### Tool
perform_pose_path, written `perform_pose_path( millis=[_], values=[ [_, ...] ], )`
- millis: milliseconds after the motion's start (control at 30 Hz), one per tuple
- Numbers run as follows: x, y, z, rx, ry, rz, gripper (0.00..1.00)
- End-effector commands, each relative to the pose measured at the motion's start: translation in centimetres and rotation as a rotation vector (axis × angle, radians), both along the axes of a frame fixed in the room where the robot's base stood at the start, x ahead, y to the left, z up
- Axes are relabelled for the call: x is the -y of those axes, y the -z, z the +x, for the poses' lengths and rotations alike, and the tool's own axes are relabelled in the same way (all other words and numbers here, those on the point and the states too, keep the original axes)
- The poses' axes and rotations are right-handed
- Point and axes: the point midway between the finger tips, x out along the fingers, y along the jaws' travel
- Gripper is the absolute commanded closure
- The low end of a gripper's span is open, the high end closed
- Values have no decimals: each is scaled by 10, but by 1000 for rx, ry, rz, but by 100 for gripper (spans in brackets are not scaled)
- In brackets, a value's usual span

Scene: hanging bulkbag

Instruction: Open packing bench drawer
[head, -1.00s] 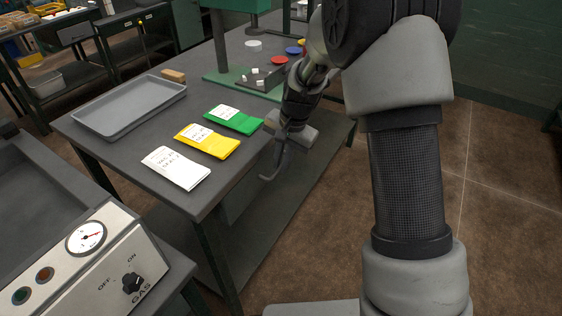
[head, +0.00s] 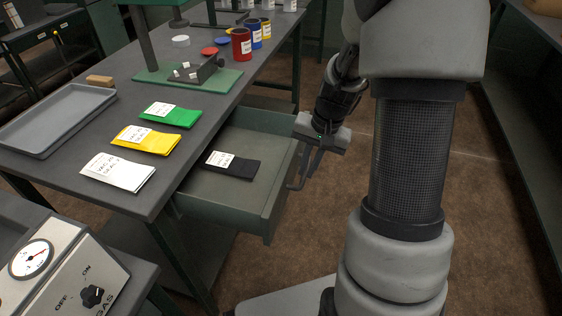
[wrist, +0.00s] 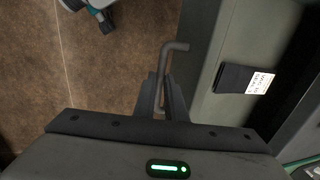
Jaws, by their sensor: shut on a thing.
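The packing bench drawer (head: 226,196) is green and stands pulled out from the side of the grey-topped bench (head: 97,199). A folded black packet with a white label (head: 240,166) lies inside it and also shows in the wrist view (wrist: 234,79). My gripper (head: 303,172) is at the drawer's outer front. In the wrist view my gripper (wrist: 162,98) is shut on the drawer's bar handle (wrist: 171,58), whose bent end shows beyond the fingertips. The drawer's rear part is under the bench top.
White (head: 117,172), yellow (head: 147,139) and green (head: 171,115) packets lie on the bench beside a grey tray (head: 60,148). Coloured cans (head: 242,45) stand farther back. A panel with a gauge (head: 35,255) is at lower left. Brown floor is clear right of the drawer.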

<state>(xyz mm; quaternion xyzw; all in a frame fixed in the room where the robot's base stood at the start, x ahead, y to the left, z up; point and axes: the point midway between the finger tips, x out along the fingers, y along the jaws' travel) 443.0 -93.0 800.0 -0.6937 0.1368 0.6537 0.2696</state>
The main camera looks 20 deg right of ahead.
Motion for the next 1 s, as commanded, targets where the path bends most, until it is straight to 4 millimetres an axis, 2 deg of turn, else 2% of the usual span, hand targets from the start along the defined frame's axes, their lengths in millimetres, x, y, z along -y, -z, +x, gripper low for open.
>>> perform_pose_path(
  millis=[100,333,533,867,900,1000],
  values=[
    [20,1,-14,-2,5,1,100],
    [43,0,-28,0,2,0,100],
    [50,0,-33,0,0,0,100],
    [50,0,-33,0,0,0,100],
    [50,0,-33,0,0,0,88],
    [50,0,-33,0,0,0,71]
  ],
)
